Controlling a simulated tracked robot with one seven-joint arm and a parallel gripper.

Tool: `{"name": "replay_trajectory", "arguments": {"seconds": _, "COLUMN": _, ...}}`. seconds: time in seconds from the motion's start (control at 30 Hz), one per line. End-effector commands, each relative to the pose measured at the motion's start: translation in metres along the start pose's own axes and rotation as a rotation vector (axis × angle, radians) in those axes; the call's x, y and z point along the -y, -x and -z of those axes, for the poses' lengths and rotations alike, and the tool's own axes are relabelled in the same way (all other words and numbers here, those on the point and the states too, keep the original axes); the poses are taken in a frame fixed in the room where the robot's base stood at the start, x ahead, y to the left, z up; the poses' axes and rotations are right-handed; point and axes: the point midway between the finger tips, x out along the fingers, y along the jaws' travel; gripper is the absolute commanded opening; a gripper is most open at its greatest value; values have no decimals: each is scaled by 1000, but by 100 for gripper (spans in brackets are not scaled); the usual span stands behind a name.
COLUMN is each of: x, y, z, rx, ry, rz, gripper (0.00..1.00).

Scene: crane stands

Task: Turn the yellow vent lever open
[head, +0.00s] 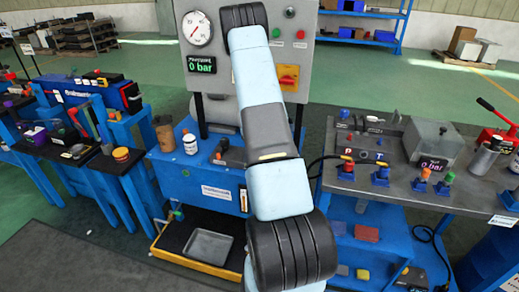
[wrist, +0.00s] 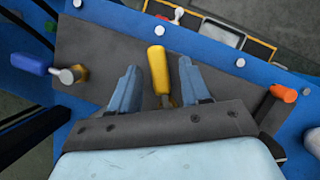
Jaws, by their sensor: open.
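The yellow vent lever (wrist: 157,68) stands near the middle of the wrist view. It has a yellow grip on a short metal stem, mounted at a dark grey plate (wrist: 100,45). My gripper (wrist: 158,76) is open, with one blue-grey finger to the left of the lever and one to the right. Gaps show on both sides of the grip, so neither finger appears to touch it. The lower stem is partly hidden by the gripper body. In the head view my arm hides the gripper, and I cannot make out the yellow lever there.
A blue-handled lever (wrist: 30,64) lies left and an orange-handled one (wrist: 284,93) right on the same panel. In the head view, a gauge panel (head: 200,80) reading 0 bar stands behind my arm. A workbench with fittings (head: 450,195) is at right.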

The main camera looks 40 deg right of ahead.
Motion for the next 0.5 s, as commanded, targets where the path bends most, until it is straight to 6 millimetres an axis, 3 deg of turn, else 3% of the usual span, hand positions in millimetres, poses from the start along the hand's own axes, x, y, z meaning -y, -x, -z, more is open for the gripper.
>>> {"name": "replay_trajectory", "arguments": {"seconds": 0.17, "x": 0, "y": 24, "z": -8, "rx": -4, "ry": 0, "rz": -1, "gripper": 47}}
{"name": "replay_trajectory", "arguments": {"seconds": 0.5, "x": 1, "y": 51, "z": -59, "rx": -2, "ry": -1, "rz": 0, "gripper": 47}}
